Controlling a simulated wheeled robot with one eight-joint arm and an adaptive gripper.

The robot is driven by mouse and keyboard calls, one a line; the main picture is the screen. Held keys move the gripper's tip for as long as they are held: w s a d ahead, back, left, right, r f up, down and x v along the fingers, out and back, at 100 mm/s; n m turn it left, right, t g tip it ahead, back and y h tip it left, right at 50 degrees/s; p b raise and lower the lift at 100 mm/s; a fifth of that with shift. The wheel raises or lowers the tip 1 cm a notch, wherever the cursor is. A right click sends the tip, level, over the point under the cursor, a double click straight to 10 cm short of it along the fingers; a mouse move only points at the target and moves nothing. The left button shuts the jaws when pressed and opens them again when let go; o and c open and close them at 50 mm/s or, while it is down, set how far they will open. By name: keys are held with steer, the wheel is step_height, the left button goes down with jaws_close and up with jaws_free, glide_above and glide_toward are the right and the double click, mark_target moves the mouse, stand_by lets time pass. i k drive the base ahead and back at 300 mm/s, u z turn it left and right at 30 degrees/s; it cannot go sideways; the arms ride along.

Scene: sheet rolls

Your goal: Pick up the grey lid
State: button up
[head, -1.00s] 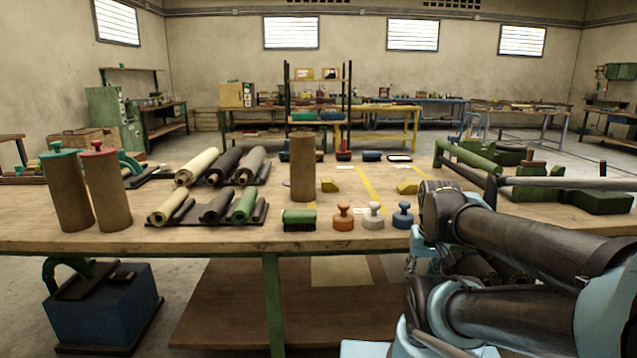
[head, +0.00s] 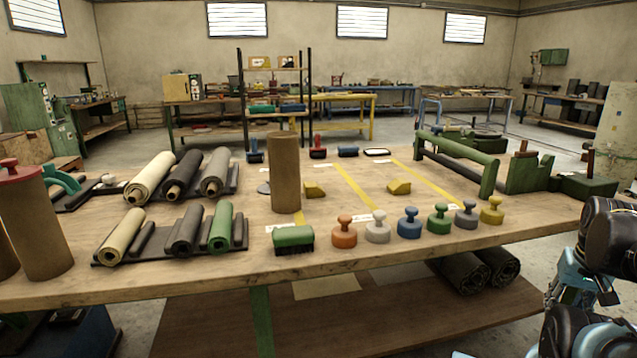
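The grey lid (head: 466,215), a round disc with a knob on top, stands upright on the wooden workbench near its front edge. It is in a row of similar lids, between the green lid (head: 439,219) and the yellow lid (head: 491,211). Orange (head: 344,232), pale whitish (head: 377,228) and blue (head: 409,223) lids stand farther left in the row. My arm shows only in part at the lower right, beyond the bench's front edge and apart from the lids. My gripper is not in view.
An upright brown tube (head: 285,172) stands behind the lids, and a green brush (head: 293,240) lies left of the row. Sheet rolls (head: 150,178) lie on racks at the left. A green frame (head: 455,162) stands behind right. The bench (head: 150,285) is bare before the lids.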

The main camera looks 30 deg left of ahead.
mark_target(264, 189)
steer(key=z, duration=0.5)
steer(key=k, duration=2.2)
steer(key=u, duration=2.4)
steer(key=i, duration=1.05)
